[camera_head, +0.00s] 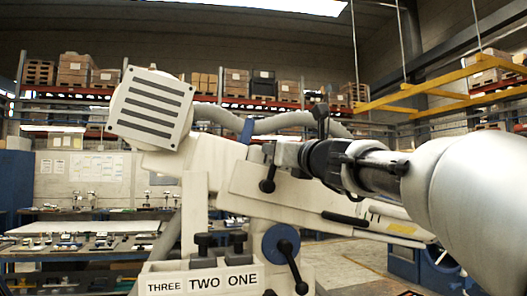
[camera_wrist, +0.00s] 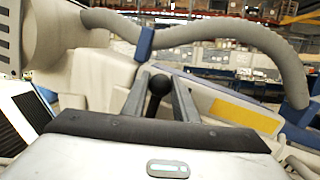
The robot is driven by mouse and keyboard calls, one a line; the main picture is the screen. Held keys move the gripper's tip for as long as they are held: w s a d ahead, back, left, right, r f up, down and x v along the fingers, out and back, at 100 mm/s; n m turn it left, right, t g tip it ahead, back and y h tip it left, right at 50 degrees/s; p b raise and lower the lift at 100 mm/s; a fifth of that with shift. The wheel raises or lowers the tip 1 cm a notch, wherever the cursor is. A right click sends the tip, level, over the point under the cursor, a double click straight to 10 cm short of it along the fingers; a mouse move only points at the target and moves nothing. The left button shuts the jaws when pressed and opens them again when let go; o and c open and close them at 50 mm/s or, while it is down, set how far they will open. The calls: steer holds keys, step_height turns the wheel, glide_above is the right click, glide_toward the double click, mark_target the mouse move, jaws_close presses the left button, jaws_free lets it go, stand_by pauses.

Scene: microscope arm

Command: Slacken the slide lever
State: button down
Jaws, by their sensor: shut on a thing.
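The microscope arm (camera_head: 300,190) is a pale beige beam that runs across the head view. A short black lever with a round knob (camera_head: 267,186), which I take for the slide lever, sits on its side near the upper joint. My gripper (camera_head: 272,152) reaches in from the right at this lever. In the wrist view, the black knob (camera_wrist: 158,84) shows between the two grey fingers of my gripper (camera_wrist: 160,92), which are shut on it. The lower part of the lever is hidden in the wrist view.
A blue disc (camera_head: 281,243) with another black lever and two black knobs (camera_head: 238,241) are below. A square grilled head (camera_head: 150,107) is at upper left. A thick grey hose (camera_wrist: 215,32) arches behind my gripper. Workbenches (camera_head: 85,240) and shelves with boxes stand behind.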

steer(key=c, duration=1.4)
jaws_free()
steer(key=shift+s+d, duration=0.1)
steer(key=shift+s, duration=0.05)
steer(key=b+v, duration=0.1)
steer(key=v, duration=1.6)
